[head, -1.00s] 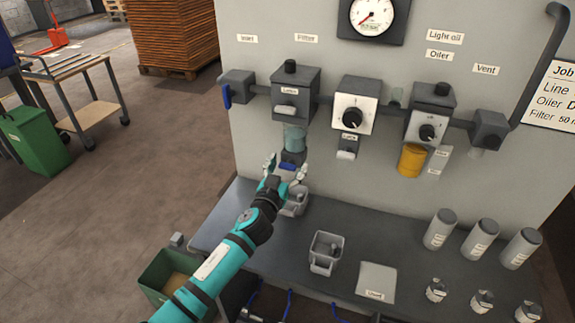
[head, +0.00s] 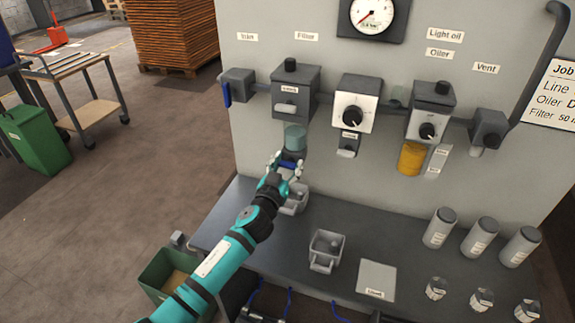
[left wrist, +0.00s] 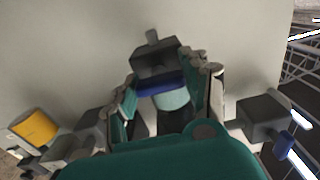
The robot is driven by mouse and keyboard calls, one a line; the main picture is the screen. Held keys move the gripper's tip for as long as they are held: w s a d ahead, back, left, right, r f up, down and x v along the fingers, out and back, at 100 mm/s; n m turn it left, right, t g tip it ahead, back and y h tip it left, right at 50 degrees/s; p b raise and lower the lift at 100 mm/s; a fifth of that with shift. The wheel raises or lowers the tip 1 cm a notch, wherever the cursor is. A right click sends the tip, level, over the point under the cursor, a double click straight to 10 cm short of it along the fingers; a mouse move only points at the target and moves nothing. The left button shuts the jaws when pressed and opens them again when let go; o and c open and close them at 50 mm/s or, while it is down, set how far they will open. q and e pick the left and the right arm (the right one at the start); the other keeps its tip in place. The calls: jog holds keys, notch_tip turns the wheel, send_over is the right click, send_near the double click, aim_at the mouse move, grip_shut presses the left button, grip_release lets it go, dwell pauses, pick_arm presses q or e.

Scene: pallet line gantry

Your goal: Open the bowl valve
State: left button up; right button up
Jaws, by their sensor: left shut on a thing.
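The filter bowl (head: 294,138) is a translucent teal cup under the grey filter housing (head: 295,88) on the panel. Below it is a dark valve block (head: 293,155) with a blue valve lever (head: 288,165). My left gripper (head: 285,166) has one finger on each side of the lever and is shut on it. The left wrist view, seen upside down, shows the blue lever (left wrist: 160,84) between the fingers (left wrist: 165,92), with the dark block (left wrist: 155,58) beyond. The fingers partly hide the lever's ends. My right gripper is not in view.
A grey cup (head: 293,203) stands on the bench below the valve, partly behind my left arm. Another grey container (head: 325,250) stands to its right. The inlet block (head: 237,84) with a blue handle is left of the filter. The yellow oiler bowl (head: 411,158) hangs to the right.

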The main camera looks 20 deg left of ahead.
pick_arm(q)
jog(key=m, duration=0.4)
jog(key=shift+m, duration=0.4)
jog(key=m, duration=0.4)
jog(key=shift+m, duration=0.3)
jog(key=m, duration=0.5)
jog(key=shift+m, duration=1.6)
jog(key=shift+f, duration=0.1)
jog(key=o, duration=1.2)
jog(key=shift+d, duration=0.1)
jog(key=shift+s, duration=0.1)
